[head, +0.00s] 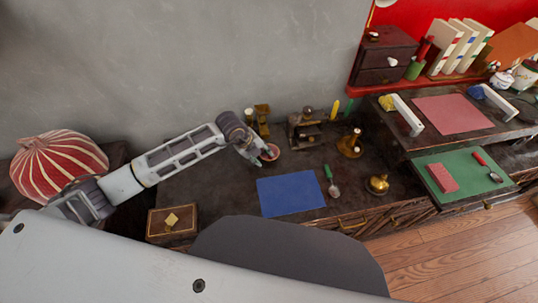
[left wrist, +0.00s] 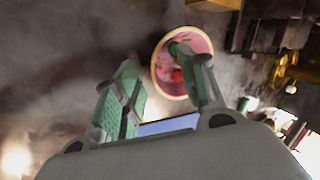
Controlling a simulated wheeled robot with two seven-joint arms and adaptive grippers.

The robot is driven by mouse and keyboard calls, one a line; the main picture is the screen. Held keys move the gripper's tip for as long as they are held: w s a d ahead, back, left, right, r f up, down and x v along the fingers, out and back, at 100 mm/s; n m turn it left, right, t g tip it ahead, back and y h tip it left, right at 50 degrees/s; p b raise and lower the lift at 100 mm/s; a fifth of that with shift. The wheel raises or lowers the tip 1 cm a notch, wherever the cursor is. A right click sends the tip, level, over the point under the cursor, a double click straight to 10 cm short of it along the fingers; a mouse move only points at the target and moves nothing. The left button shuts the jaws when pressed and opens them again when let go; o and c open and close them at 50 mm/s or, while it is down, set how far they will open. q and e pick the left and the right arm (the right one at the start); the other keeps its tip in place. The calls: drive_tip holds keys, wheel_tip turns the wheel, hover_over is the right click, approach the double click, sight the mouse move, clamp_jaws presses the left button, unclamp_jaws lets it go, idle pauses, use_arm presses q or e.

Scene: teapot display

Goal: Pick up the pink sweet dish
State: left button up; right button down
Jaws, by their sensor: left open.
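The pink sweet dish (head: 270,152) stands on the dark worktop towards the wall, partly covered by my left gripper in the head view. In the left wrist view the dish (left wrist: 183,62) is a round pink bowl with a pale rim and small red and green pieces inside. My left gripper (head: 257,157) is right at the dish in the head view. In the left wrist view its green-padded fingers (left wrist: 165,92) are apart. The right finger overlaps the dish's lower right part, and the left finger lies left of it. I cannot tell whether either finger touches it. My right gripper is not in view.
Brass pieces (head: 262,115) and a small dark device (head: 303,128) stand close behind the dish. A blue mat (head: 290,193) lies in front, with a green-handled tool (head: 331,180) and a brass pot (head: 377,184) to its right. A wooden box (head: 171,222) stands at the front left.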

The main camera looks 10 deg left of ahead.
sight(261, 156)
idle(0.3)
use_arm(q)
clamp_jaws()
idle(0.3)
wheel_tip(261, 156, up, 10)
idle(0.6)
idle(0.5)
